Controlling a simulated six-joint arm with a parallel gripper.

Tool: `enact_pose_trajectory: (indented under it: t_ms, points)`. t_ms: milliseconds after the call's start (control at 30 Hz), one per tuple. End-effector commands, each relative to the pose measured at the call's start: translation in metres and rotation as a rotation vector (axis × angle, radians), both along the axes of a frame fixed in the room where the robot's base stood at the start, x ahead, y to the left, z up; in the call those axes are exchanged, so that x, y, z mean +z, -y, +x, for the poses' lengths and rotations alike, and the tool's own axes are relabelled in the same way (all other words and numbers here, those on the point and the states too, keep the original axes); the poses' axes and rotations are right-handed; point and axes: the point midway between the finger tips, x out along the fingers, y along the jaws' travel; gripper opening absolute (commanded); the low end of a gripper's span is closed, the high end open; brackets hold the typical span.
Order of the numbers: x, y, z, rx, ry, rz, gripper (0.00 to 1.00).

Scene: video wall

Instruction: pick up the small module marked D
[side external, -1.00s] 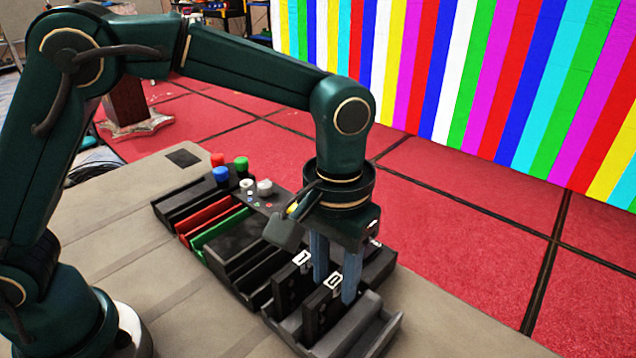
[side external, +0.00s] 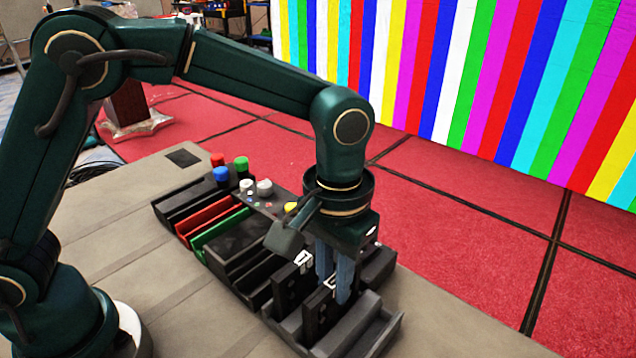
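My gripper (side external: 333,282) points down over the rack at the front right. Its two blue-grey fingers stand close on either side of a small black module (side external: 318,308) with a white label on top. The fingers partly hide the label, which looks like a D or a 0. The gripper looks shut on this module, which still sits low in its grey holder (side external: 352,338).
Another black module (side external: 290,283) with a white label stands just left of the fingers. Black, red and green slots (side external: 208,222) run to the left. Red, blue and green knobs (side external: 241,163) rise behind them. A colour-striped wall (side external: 470,80) stands beyond the red floor.

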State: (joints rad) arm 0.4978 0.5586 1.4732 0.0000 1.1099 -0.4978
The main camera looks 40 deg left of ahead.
Motion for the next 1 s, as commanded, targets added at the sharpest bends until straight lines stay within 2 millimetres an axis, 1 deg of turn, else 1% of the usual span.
enact_pose_trajectory:
  t_ms: [167, 1000]
  points:
    - [0.005, 0.0, 0.001, 0.0, 0.003, -0.002, 0.0]
    - [0.046, 0.001, 0.001, 0.0, 0.003, -0.001, 0.0]
